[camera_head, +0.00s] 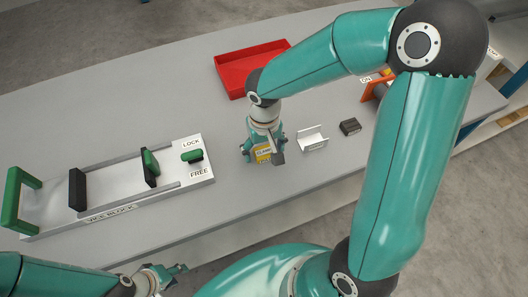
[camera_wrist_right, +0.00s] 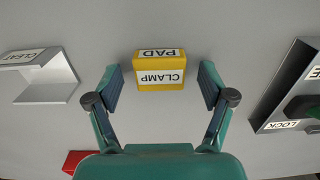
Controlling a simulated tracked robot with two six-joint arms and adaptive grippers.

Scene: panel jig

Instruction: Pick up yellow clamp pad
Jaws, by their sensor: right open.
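The yellow clamp pad (camera_head: 263,154) is a small block with white labels, resting on the grey table. In the right wrist view the clamp pad (camera_wrist_right: 160,84) sits between and just beyond the two fingers. My right gripper (camera_head: 264,157) is above it, pointing down, and hides part of it. In the right wrist view my right gripper (camera_wrist_right: 160,88) is open, with a gap between each finger and the pad. My left gripper (camera_head: 172,274) is low at the bottom left, away from the pad; its finger gap is too small to judge.
A vice block (camera_head: 112,200) with LOCK and FREE labels lies to the left. A silver cleat (camera_head: 313,139) and a dark block (camera_head: 350,127) are to the right. A red tray (camera_head: 240,77) is behind. Bare table (camera_head: 140,105) lies at the back left.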

